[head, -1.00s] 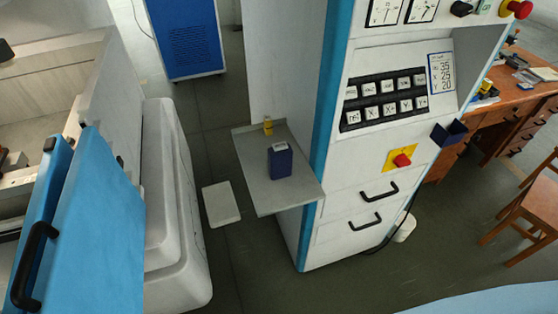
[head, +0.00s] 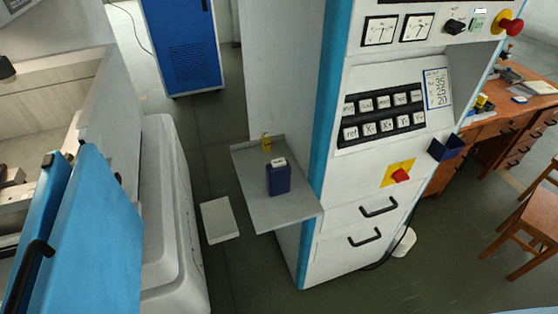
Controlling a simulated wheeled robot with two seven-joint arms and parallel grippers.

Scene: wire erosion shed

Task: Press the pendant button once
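A small dark blue box with a pale top (head: 279,178) stands upright on the grey side shelf (head: 290,218) of the white control cabinet. It may be the pendant, but I cannot make out a button on it. The cabinet carries a black panel of white keys (head: 382,119), a red knob on a yellow plate (head: 400,174) and a red mushroom button (head: 511,25) at top right. An open dark blue holder (head: 446,147) is fixed to the cabinet's right side. Neither of my grippers is in view.
The machine with a blue door (head: 85,235) fills the left. A pale slab (head: 220,219) lies on the floor between. A wooden desk (head: 490,130) and chair (head: 535,220) stand at right.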

